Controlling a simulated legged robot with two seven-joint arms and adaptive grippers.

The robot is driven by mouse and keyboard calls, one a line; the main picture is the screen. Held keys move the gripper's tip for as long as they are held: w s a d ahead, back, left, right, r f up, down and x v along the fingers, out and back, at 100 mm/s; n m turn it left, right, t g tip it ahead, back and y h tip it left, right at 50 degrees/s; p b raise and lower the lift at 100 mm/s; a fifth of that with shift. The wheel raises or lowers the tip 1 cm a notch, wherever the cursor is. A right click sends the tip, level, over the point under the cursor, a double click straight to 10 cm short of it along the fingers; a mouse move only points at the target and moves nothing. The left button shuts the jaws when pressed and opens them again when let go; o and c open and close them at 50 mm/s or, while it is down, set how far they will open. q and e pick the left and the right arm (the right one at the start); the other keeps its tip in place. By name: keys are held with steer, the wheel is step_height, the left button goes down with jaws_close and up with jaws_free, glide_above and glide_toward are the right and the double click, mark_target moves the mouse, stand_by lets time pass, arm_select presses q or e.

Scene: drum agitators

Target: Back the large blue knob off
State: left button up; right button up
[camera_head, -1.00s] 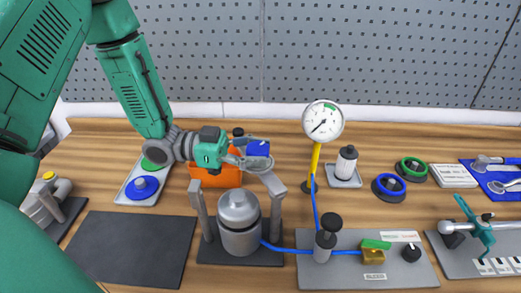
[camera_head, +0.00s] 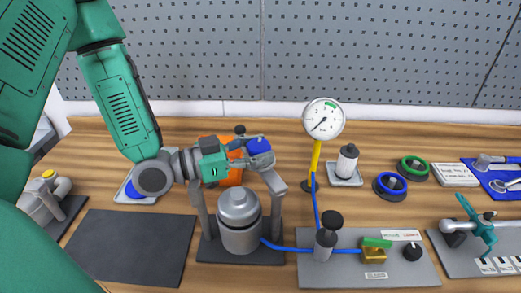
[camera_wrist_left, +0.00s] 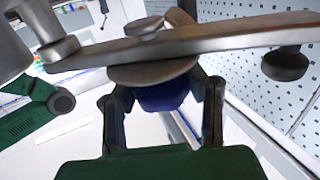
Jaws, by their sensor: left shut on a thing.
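The large blue knob (camera_head: 259,146) sits at the top of a grey metal frame (camera_head: 272,181) that stands over a metal vessel (camera_head: 239,220). My left gripper (camera_head: 246,152) comes in from the left and is shut on the blue knob. In the left wrist view the blue knob (camera_wrist_left: 163,97) lies between the two dark fingers, against a round metal plate under the metal crossbar (camera_wrist_left: 215,40). The crossbar is partly hidden by my gripper in the head view. My right gripper is not in view.
A gauge (camera_head: 323,118) on a yellow post and a valve board (camera_head: 340,270) with a blue hose are to the right. A dark mat (camera_head: 130,245) at front left is bare. A tray (camera_head: 128,196) is partly behind my wrist.

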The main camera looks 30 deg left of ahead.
mark_target(258, 143)
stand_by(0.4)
arm_select(q)
steer(key=o, duration=1.2)
steer(key=shift+a, duration=0.15)
step_height(258, 143, up, 9)
steer(key=shift+r, duration=0.1)
steer(key=shift+w+r, duration=0.1)
steer(key=shift+r, duration=0.2)
steer(key=shift+a, duration=0.1)
